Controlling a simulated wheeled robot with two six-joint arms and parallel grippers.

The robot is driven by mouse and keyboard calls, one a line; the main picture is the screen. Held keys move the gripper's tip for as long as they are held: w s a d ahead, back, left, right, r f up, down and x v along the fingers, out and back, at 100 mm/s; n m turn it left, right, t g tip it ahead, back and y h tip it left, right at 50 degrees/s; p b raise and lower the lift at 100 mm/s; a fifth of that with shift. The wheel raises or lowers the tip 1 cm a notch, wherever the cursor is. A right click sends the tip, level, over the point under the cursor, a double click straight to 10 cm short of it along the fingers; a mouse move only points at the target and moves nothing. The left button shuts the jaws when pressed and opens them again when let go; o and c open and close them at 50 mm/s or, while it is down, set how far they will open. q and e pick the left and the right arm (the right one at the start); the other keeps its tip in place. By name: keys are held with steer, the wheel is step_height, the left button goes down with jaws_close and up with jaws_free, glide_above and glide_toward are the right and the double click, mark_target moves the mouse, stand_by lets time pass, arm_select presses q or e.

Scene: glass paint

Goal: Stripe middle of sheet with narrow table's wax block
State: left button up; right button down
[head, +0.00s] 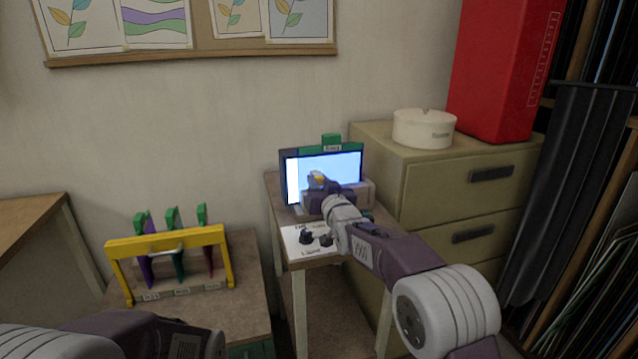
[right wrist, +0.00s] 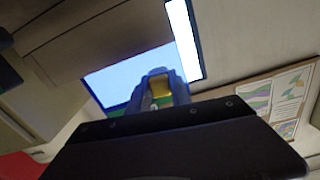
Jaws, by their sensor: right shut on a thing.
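A lit, pale blue sheet (head: 345,166) stands upright in a dark frame at the back of the narrow table (head: 325,262). A white band runs down its left side. In the right wrist view the glowing sheet (right wrist: 125,73) lies beyond the fingers. My right gripper (head: 318,181) is in front of the sheet's lower middle, shut on a small yellow block (head: 319,178), apparently the wax block. The block also shows between the fingertips in the right wrist view (right wrist: 160,86). I cannot tell whether it touches the sheet. My left gripper is out of view.
A yellow rack (head: 165,243) with several green-handled tools stands on a low wooden table at left. Two black knobs (head: 316,239) sit at the narrow table's front. A beige drawer cabinet (head: 455,185) stands close at right, bearing a white round container (head: 424,129) and a red box (head: 500,75).

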steer(key=shift+p+x, duration=0.8)
steer(key=shift+x, duration=0.1)
steer(key=shift+w+d, duration=0.25)
steer(key=shift+d, duration=0.7)
steer(key=shift+w+d, duration=0.25)
steer(key=shift+d, duration=0.7)
steer(key=d+p, duration=0.1)
steer(key=w+d+p, duration=0.1)
steer(key=shift+d+r+p, duration=0.2)
steer(key=shift+d+p, duration=0.15)
steer(key=shift+d, duration=0.05)
steer(key=shift+w+d+f, duration=0.2)
steer(key=shift+d, duration=0.15)
steer(key=d+p, duration=0.1)
steer(key=w+d+p, duration=0.1)
steer(key=d+p, duration=0.1)
steer(key=shift+r, duration=0.25)
steer(key=shift+d+f, duration=0.2)
steer(key=shift+d, duration=0.1)
steer(key=shift+f, duration=0.1)
